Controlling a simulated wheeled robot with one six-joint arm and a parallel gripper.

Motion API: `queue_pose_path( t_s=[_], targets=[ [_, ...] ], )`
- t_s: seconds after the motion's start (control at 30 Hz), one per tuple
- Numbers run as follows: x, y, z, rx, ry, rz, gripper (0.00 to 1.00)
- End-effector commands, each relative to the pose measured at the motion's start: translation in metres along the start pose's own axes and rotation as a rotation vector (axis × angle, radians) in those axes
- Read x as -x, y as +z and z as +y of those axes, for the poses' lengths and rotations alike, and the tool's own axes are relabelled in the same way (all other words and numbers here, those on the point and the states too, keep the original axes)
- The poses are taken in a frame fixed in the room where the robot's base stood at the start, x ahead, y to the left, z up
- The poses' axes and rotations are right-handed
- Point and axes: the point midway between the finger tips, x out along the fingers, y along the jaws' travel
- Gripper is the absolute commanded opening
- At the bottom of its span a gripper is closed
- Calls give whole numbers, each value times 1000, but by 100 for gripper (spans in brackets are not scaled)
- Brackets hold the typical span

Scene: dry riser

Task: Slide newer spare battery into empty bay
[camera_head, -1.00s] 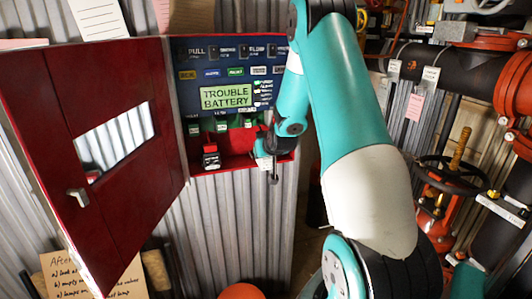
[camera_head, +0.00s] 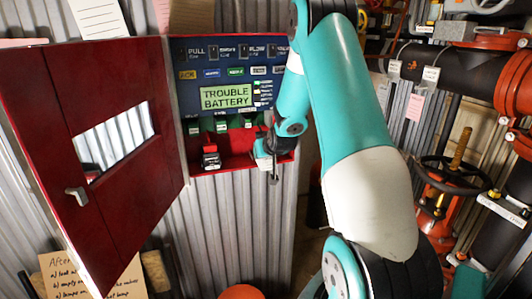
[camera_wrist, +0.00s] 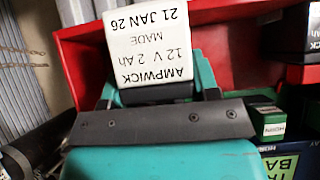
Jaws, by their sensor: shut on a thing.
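My gripper (camera_wrist: 155,95) is shut on a battery (camera_wrist: 150,45) whose white label reads, upside down, AMPWICK 12 V 2 Ah MADE 21 JAN 26. In the head view my gripper (camera_head: 267,150) is at the lower right of the open red cabinet (camera_head: 233,160), and the held battery is mostly hidden. Another dark battery (camera_head: 211,158) with a pale label sits at the left of the cabinet's red bottom shelf. Bare red shelf shows between it and my gripper. Whether the held battery touches the shelf cannot be told.
The panel display (camera_head: 226,97) reads TROUBLE BATTERY. Green labelled blocks (camera_head: 221,126) line the cabinet above the shelf. The red door (camera_head: 100,150) hangs open at left. Pipes and a valve wheel (camera_head: 450,175) stand at right. A handwritten note (camera_head: 92,272) is at lower left.

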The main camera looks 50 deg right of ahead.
Motion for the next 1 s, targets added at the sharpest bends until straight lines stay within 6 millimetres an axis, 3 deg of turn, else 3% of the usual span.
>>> queue_pose_path(
  t_s=[1.0],
  targets=[
    [-17,-15,0,0,0,4,0]
  ],
)
